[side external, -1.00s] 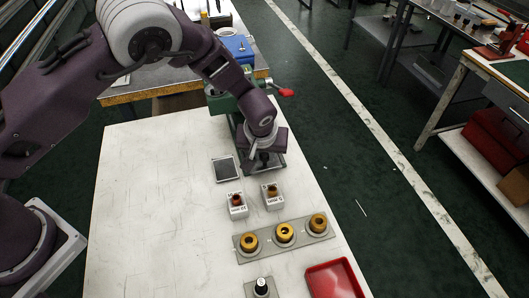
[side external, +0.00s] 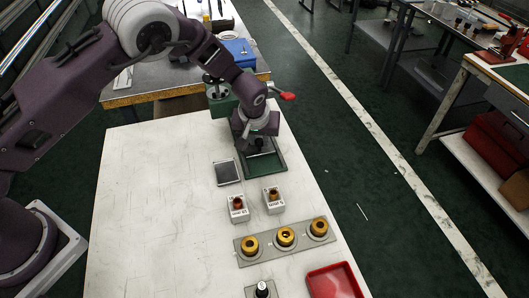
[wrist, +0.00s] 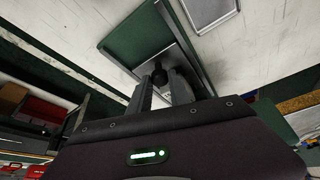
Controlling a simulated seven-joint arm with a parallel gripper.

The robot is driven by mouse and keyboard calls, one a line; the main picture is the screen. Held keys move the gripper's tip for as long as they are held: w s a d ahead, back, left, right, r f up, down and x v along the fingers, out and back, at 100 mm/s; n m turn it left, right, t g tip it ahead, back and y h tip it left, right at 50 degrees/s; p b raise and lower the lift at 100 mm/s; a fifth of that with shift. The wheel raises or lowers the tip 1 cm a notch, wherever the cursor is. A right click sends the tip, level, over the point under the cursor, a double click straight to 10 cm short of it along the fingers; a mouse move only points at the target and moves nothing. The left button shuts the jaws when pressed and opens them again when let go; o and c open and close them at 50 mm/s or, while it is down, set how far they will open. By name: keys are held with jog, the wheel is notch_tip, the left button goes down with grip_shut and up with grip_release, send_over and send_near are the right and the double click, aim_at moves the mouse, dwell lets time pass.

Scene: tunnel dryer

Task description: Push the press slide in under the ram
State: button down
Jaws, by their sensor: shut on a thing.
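The green press (side external: 222,100) stands at the far end of the white table, with a red-tipped lever (side external: 287,96). Its green base (side external: 268,168) reaches toward the near side and also shows in the wrist view (wrist: 140,40). The press slide (wrist: 182,62) is a grey plate on that base with a dark upright knob (wrist: 158,74). My gripper (side external: 257,150) is over the base, close to the press body. In the wrist view my gripper (wrist: 159,84) is shut on the knob. My arm hides the ram and most of the slide in the side view.
A dark square plate (side external: 227,172) lies left of the base. Two white blocks with orange-brown pieces (side external: 238,208) (side external: 273,200) stand in front. Nearer are a grey strip with brass rings (side external: 285,238) and a red tray (side external: 333,281). The table's left side is clear.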

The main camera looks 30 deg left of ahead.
aim_at(253, 147)
jog(key=w+a, duration=0.3)
jog(key=shift+w+a, duration=0.1)
jog(key=shift+w, duration=0.05)
jog(key=shift+a, duration=0.1)
jog(key=c, duration=1.2)
grip_release()
jog(key=shift+r, duration=0.15)
jog(key=v, duration=0.7)
